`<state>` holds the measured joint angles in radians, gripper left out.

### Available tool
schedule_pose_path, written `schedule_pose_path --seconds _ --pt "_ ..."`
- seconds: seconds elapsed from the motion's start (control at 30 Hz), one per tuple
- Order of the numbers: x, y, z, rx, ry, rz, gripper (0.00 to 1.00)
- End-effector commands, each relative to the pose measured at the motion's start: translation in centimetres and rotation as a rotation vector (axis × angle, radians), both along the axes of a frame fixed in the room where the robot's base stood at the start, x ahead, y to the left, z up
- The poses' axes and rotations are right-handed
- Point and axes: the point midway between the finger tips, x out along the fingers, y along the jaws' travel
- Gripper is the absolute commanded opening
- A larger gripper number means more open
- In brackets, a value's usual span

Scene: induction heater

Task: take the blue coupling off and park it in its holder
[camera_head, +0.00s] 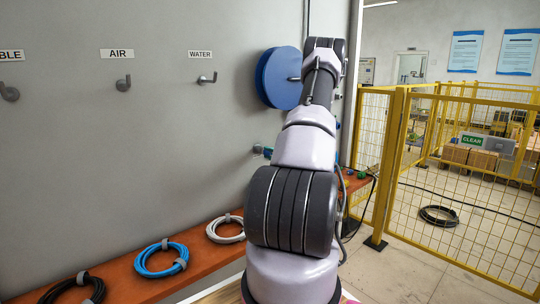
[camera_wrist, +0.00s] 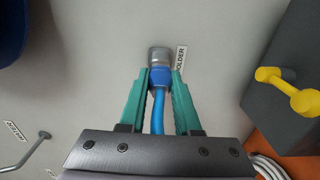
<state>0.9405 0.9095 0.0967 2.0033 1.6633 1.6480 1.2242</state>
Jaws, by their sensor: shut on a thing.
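The blue coupling (camera_wrist: 160,77) is in the wrist view, with its blue hose (camera_wrist: 157,112) running back between the fingers. My gripper (camera_wrist: 161,72) has its teal fingers closed on the coupling from both sides. The coupling's front end meets a round grey metal socket (camera_wrist: 159,54) on the wall, beside a label (camera_wrist: 181,59) reading HOLDER. How deep it sits in the socket cannot be told. In the head view my arm hides most of the gripper; a small grey fitting (camera_head: 258,149) shows on the wall beside the arm.
A large blue disc (camera_head: 279,78) is on the wall behind my arm. Hooks labelled AIR and WATER (camera_head: 207,78) stick out of the wall. Coiled hoses (camera_head: 161,258) lie on the orange shelf (camera_head: 196,263). A yellow handle (camera_wrist: 292,92) on a dark box is at right. A yellow fence (camera_head: 395,160) stands right.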

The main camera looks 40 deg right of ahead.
Motion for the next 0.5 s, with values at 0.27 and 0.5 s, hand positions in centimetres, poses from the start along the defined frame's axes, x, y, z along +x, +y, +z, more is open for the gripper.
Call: schedule_pose_path --seconds 0.27,0.5 --pt "0.46 0.04 0.01 0.0 0.0 0.0 0.0" --pt "0.47 0.02 0.01 -0.001 0.0 0.0 0.66"
